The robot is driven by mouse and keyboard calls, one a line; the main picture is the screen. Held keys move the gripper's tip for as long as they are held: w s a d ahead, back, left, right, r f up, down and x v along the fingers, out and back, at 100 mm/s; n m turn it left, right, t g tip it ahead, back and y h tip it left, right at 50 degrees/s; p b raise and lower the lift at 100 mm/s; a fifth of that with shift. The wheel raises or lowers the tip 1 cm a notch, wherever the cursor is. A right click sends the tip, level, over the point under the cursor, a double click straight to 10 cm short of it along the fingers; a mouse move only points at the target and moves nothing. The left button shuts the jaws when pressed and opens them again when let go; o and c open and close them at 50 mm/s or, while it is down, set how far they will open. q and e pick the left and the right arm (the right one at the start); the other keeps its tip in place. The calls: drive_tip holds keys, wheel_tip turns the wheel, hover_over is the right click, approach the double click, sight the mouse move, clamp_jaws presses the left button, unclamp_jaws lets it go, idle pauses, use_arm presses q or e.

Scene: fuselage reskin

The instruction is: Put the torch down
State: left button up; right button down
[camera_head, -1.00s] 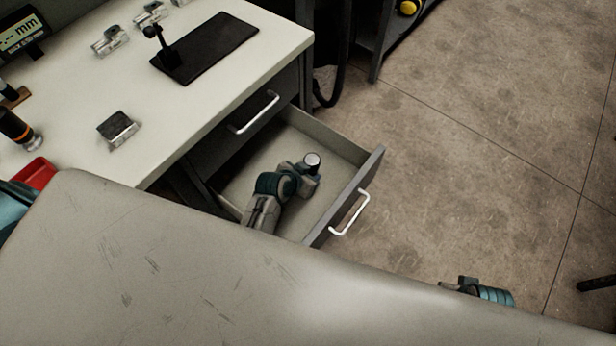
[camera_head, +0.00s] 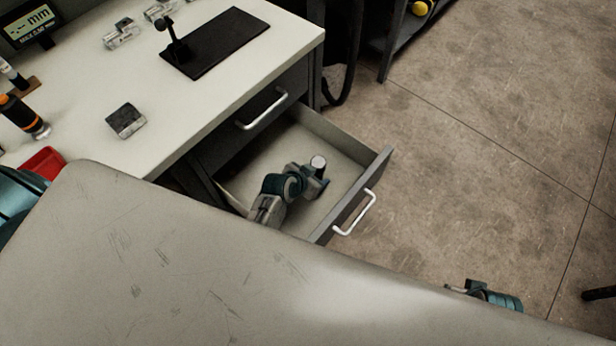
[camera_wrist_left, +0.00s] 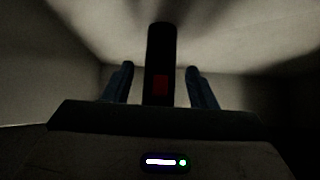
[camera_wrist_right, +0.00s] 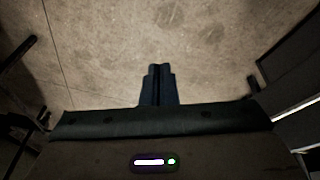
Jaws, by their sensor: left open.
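The torch (camera_head: 318,163), a dark cylinder with a pale round top, appears upright inside the open drawer (camera_head: 345,190). In the left wrist view the torch (camera_wrist_left: 161,45) is black with a red patch and stands between the fingers. My left gripper (camera_wrist_left: 160,85) is open, with a visible gap on each side of the torch. In the head view my left gripper (camera_head: 312,180) is low in the drawer around the torch. The torch's foot is hidden. My right gripper (camera_wrist_right: 158,85) is shut and empty above the floor.
The white worktop (camera_head: 190,105) holds a black plate with a post (camera_head: 215,42), a small grey block (camera_head: 126,120), a black and orange cylinder (camera_head: 22,115) and a red tray (camera_head: 46,162). A large grey curved panel (camera_head: 200,265) fills the foreground. Drawer floor beside the torch is clear.

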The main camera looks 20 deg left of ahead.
use_arm(q)
drive_tip(key=p+v, duration=0.1)
drive_tip(key=v, duration=1)
drive_tip(key=shift+s+r, duration=0.25)
use_arm(e)
drive_tip(key=f, duration=0.5)
drive_tip(key=shift+d+f, duration=0.25)
drive_tip(key=shift+f, duration=0.15)
use_arm(q)
drive_tip(key=shift+a, duration=0.1)
use_arm(e)
drive_tip(key=shift+w, duration=0.1)
